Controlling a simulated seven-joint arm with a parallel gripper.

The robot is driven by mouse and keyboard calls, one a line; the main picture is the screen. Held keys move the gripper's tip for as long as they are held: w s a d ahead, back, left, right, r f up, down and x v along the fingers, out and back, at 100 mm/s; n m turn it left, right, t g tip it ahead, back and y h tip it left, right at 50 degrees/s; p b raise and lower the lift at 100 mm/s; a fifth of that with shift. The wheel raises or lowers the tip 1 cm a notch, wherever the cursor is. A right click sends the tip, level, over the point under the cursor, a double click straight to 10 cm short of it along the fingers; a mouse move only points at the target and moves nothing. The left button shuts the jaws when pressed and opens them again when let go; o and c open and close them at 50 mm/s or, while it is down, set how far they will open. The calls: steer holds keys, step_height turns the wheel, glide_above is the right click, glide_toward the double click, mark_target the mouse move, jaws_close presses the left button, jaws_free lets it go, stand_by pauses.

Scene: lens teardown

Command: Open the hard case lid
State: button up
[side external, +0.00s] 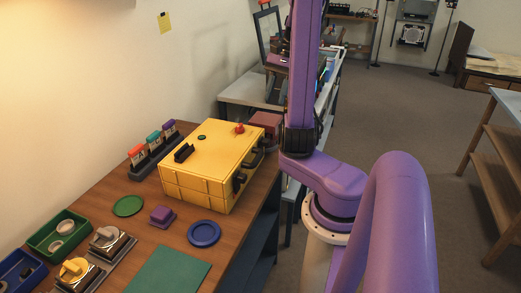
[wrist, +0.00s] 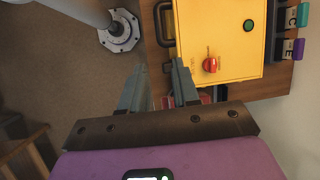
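The yellow hard case (side external: 212,150) sits on the wooden bench with its lid shut. A red knob (side external: 239,129), a small green disc (side external: 201,137) and a black bracket (side external: 184,153) are on its top. Black latches (side external: 239,181) and a handle are on the side facing the aisle. In the wrist view the case (wrist: 225,40) is at the upper right, with its red knob (wrist: 210,65) and dark handle (wrist: 163,24). My gripper (wrist: 158,66) is open and appears empty, its fingers beside the case near the handle side. The side view does not show my fingers clearly.
A rack of coloured tabs (side external: 152,150) stands behind the case. A purple block (side external: 160,215), a blue dish (side external: 204,233), a green disc (side external: 128,206) and a green mat (side external: 168,270) lie in front. A reddish box (side external: 265,122) is at the case's far end.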

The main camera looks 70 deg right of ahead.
mark_target(259, 155)
steer(key=x, duration=1.7)
steer(key=shift+f, duration=0.2)
steer(key=shift+c, duration=0.3)
jaws_close()
